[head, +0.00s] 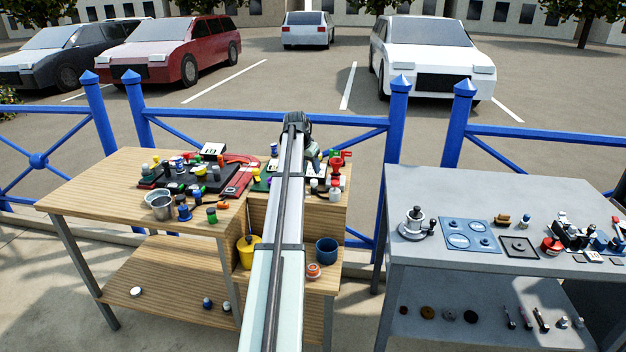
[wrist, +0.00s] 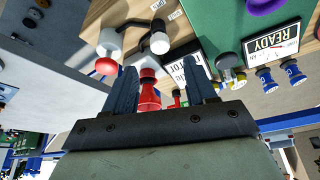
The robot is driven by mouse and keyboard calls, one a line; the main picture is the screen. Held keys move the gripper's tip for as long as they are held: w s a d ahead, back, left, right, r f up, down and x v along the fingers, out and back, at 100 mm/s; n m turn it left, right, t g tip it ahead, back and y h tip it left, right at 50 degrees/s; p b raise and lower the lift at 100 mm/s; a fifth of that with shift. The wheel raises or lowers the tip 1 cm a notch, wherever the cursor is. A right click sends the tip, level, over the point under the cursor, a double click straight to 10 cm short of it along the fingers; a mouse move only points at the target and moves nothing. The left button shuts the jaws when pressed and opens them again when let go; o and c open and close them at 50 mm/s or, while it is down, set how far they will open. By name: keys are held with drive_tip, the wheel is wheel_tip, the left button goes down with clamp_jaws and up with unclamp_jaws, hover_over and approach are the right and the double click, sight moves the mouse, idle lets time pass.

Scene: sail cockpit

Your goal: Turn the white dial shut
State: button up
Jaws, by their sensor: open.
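In the wrist view my gripper (wrist: 160,66) is open, with two dark blue fingers apart and nothing clearly held. A white round knob (wrist: 109,44) on a grey stem lies just beyond the left finger, with a red part (wrist: 106,66) below it. A second white round cap (wrist: 160,43) on a dark stem lies beyond the gap between the fingers. I cannot tell which of these is the white dial. A red stepped fitting (wrist: 149,88) shows between the fingers, nearer the left one. In the head view my arm hides much of this spot, and the fingers are not clear.
A green panel (wrist: 230,30) with a READY sign (wrist: 272,43) and blue knobs lies to the right in the wrist view. In the head view the wooden bench (head: 95,185) holds crowded small parts. A grey table (head: 450,195) stands to the right, across a gap.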

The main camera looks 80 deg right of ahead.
sight(314, 181)
drive_tip(key=x, duration=0.7)
drive_tip(key=shift+f, duration=0.25)
drive_tip(key=c, duration=1)
